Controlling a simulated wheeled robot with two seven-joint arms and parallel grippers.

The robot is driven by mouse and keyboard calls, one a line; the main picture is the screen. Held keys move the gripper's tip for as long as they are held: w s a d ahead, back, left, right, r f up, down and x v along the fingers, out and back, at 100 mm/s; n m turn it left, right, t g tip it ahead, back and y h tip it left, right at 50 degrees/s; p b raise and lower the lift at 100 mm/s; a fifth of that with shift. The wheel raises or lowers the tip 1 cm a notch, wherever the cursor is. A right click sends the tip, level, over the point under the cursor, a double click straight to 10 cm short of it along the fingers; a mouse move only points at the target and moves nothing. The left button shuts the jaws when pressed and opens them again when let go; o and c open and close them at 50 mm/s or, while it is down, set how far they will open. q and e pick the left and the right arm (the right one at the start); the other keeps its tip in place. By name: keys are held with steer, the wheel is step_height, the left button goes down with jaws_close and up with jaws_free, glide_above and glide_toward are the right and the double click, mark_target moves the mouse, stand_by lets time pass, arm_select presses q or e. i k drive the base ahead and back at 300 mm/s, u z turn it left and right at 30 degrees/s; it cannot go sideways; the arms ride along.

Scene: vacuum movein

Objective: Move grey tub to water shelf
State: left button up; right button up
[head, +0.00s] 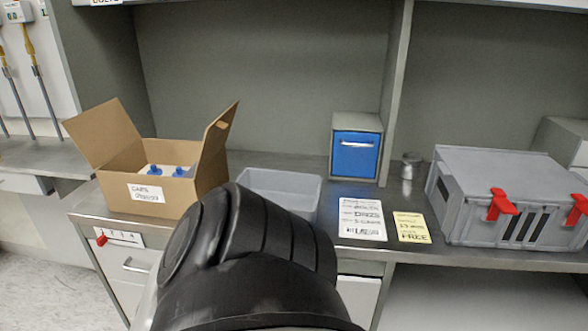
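A grey open tub (297,186) stands on the metal counter, between the cardboard box and the small blue-fronted cabinet. Its lower left part is hidden behind a black link of my own arm, which rises from the bottom of the view. What is inside the tub is hard to see; it looks empty. Neither of my grippers shows. No shelf with a readable water label is in view.
A cardboard box (150,193) with open flaps holds blue-capped bottles (180,172). A small blue-fronted cabinet (356,154), a printed white sheet (361,219), a yellow note (411,227) and a grey case (505,178) with red latches share the counter (480,257).

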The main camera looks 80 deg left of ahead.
mark_target(61, 157)
steer(key=u, duration=4.85)
steer(key=i, duration=1.15)
steer(key=z, duration=2.45)
